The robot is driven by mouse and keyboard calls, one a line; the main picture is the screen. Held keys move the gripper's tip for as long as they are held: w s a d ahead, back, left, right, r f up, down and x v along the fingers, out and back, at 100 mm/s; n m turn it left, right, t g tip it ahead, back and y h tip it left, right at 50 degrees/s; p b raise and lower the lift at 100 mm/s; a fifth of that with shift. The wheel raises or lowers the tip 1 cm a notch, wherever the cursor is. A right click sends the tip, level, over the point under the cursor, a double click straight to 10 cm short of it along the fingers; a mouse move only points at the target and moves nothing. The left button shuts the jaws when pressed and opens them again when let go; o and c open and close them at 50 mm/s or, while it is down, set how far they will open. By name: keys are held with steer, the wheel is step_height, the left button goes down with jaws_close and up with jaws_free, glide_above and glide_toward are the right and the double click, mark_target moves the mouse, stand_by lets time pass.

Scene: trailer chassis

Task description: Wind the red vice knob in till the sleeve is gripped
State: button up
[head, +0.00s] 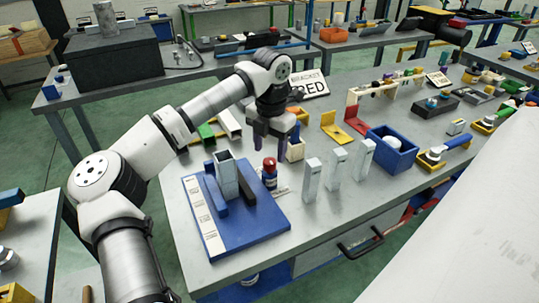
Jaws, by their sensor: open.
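The vice has a blue base plate (256,236) with a white marked strip along its left side. A grey, square, open-topped sleeve (227,178) stands upright on it between a blue jaw (214,194) and a dark bar (242,188). I cannot tell whether both jaws touch the sleeve. The red knob (270,164) is at the right of the plate, with a dark band below its red top. My gripper (273,148) is open and points down just above the knob. The fingers look apart from it, but the exact gap is unclear.
Several pale upright blocks (336,163) stand right of the vice. A blue box (390,150) and yellow brackets (335,127) lie beyond them. A sign (310,86) stands behind my gripper. The bench's front strip is mostly clear.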

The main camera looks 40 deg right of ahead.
mark_target(270, 161)
steer(key=shift+f+p, duration=0.3)
steer(key=shift+f, duration=1.75)
steer(key=shift+c, duration=0.4)
steer(key=c, duration=0.9)
